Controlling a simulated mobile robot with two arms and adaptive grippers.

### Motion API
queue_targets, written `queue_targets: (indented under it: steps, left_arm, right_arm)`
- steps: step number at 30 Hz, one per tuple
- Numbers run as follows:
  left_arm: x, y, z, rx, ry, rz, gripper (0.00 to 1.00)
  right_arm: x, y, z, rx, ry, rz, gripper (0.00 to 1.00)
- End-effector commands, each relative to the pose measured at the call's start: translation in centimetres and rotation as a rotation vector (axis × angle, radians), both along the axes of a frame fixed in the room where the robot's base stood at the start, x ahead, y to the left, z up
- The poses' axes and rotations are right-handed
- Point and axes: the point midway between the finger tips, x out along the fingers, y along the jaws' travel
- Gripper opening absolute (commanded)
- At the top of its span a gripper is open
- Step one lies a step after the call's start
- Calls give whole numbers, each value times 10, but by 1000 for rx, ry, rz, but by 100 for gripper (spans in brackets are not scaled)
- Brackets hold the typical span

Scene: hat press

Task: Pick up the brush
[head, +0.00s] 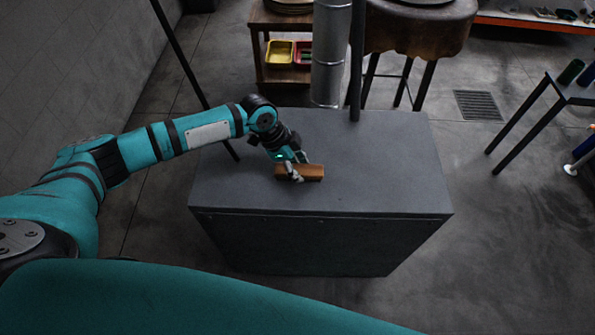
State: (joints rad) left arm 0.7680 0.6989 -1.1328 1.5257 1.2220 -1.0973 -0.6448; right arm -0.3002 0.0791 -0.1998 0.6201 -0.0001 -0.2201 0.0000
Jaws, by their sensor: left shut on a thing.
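The brush (312,172) is a small brown block, lying level on or just above the grey cabinet top (390,165); I cannot tell whether it touches the surface. My left gripper (293,174) reaches in from the left and is shut on the brush near its left half, with its fingers covering part of it. Bristles cannot be made out. My right gripper is not in view.
A silver pipe (330,60) and a dark post (356,60) rise at the cabinet's back edge. A wooden shelf with yellow (279,52) and red bins stands behind, beside a round stool (420,25). The cabinet top around the brush is clear.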

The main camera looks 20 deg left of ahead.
Motion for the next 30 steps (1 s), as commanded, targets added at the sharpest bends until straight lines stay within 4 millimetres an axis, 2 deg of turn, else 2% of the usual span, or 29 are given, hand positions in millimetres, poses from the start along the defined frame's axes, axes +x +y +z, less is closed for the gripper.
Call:
queue_targets:
  steps: [3, 8, 15, 21, 25, 30]
  left_arm:
    - [-1, 0, 16, -1, -4, -3, 4]
    - [-38, -6, 16, -1, 1, -5, 4]
    - [-102, -16, 22, -1, 2, -5, 4]
    - [-140, -22, 27, 0, 1, -4, 4]
    - [-153, -24, 29, 0, 1, -1, 4]
    - [-158, -25, 30, 0, 0, -1, 4]
  right_arm:
    - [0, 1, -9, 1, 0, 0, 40]
    - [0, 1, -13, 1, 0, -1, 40]
    - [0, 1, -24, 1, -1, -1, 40]
    - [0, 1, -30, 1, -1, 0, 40]
    - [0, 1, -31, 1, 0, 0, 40]
    - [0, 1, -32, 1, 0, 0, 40]
